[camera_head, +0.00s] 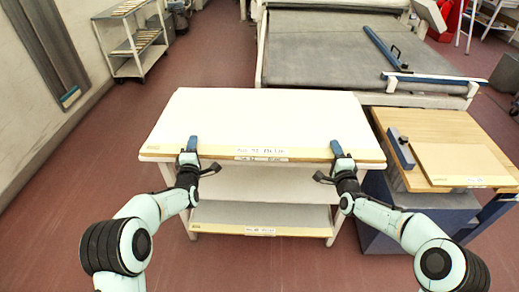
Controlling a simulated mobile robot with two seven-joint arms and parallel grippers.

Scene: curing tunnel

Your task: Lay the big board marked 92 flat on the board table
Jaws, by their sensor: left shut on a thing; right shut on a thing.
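The big white board (262,115) has a wooden front edge with a small label that seems to read 92. It looks flat and level over the top of a white shelved table (262,185); I cannot tell whether it rests fully on what is below. My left gripper (191,145) is shut on its front edge near the left end. My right gripper (337,150) is shut on the same edge near the right end. A second labelled edge shows just beneath the board.
A lower shelf (215,213) holds another labelled board. A wooden-topped bench (440,130) with a tan board (462,164) stands close on the right. A large grey-topped machine (325,50) is behind. A shelf trolley (130,40) stands back left. The floor on the left is clear.

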